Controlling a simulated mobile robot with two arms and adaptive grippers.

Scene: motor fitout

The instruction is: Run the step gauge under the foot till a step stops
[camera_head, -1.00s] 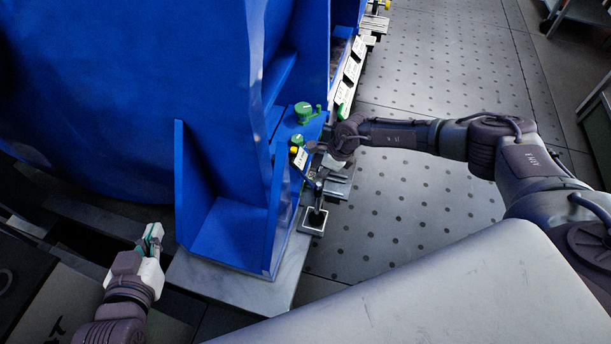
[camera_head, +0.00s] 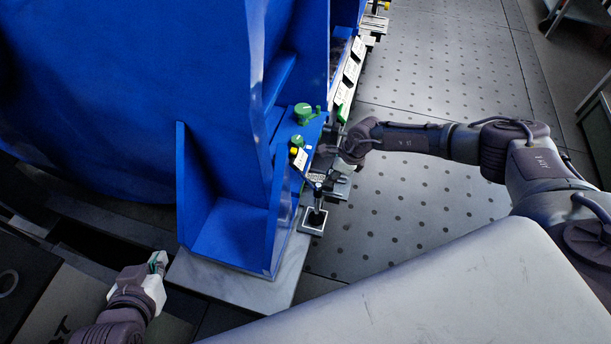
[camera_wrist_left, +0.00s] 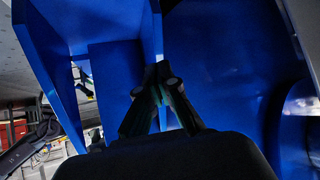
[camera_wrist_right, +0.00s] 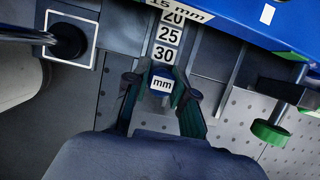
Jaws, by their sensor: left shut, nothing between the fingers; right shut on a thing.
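The step gauge is a narrow strip (camera_wrist_right: 166,45) marked 20, 25 and 30, with a blue "mm" handle end (camera_wrist_right: 162,84). My right gripper (camera_wrist_right: 160,92) is shut on that handle end, in line with the strip. The strip runs up to the edge of the blue foot (camera_wrist_right: 235,15), where a "15 mm" label sits; its far end is hidden there, and I cannot tell whether a step touches. In the head view my right gripper (camera_head: 337,160) is beside the foot (camera_head: 240,230). My left gripper (camera_head: 157,262) is shut and empty, left of the foot, its fingertips before blue panels (camera_wrist_left: 165,75).
A dial-like round base (camera_wrist_right: 68,40) on a square plate stands left of the gauge; it also shows in the head view (camera_head: 313,220). A green knob screw (camera_wrist_right: 270,132) stands right of it. The perforated floor plate (camera_head: 400,200) to the right is mostly clear.

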